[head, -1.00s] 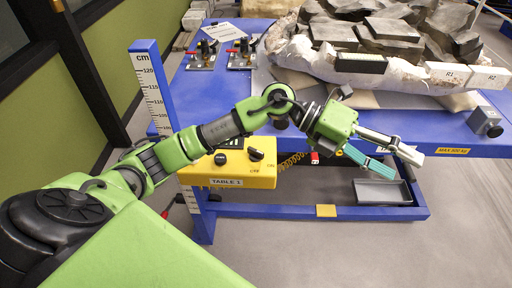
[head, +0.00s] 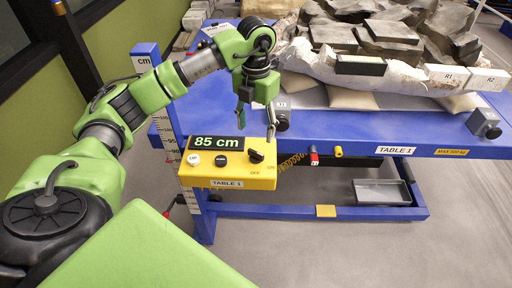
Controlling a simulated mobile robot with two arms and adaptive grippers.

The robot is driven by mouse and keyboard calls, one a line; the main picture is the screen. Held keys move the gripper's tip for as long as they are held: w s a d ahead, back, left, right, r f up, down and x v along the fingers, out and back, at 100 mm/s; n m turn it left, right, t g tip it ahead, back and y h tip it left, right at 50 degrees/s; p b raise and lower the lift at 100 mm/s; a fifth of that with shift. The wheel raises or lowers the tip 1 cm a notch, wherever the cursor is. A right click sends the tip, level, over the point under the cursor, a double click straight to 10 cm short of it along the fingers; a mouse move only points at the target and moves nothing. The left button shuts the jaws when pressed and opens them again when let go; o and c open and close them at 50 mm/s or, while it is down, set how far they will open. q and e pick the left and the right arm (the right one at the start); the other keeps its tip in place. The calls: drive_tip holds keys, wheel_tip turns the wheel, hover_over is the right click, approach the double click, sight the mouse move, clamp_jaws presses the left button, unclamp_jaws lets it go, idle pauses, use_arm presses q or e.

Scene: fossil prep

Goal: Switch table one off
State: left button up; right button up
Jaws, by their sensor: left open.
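The yellow control box (head: 228,169), labelled TABLE 1, hangs at the front left of the blue table (head: 350,131). Its display (head: 217,143) is lit and reads 85 cm in green. On its top are a white UP button (head: 193,159), a black button (head: 221,160) and a black rotary switch (head: 256,156) with OFF and ON marks beside it. Which mark the switch points to is too small to tell. My left gripper (head: 256,124) is open and empty, fingers pointing down, above the box's right part, near the switch and seemingly apart from it. My right gripper is not in view.
A large fossil block (head: 320,68) lies on the table on pale cushions (head: 352,98). A grey box (head: 484,122) sits at the right edge. A height scale post (head: 146,62) stands left of the control box. A grey tray (head: 382,192) rests on the lower frame.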

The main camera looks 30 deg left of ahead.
sight(256, 152)
use_arm(q)
wheel_tip(256, 152, down, 10)
drive_tip(key=shift+r+p, duration=0.25)
drive_tip(key=shift+p, duration=0.95)
drive_tip(key=c, duration=1.1)
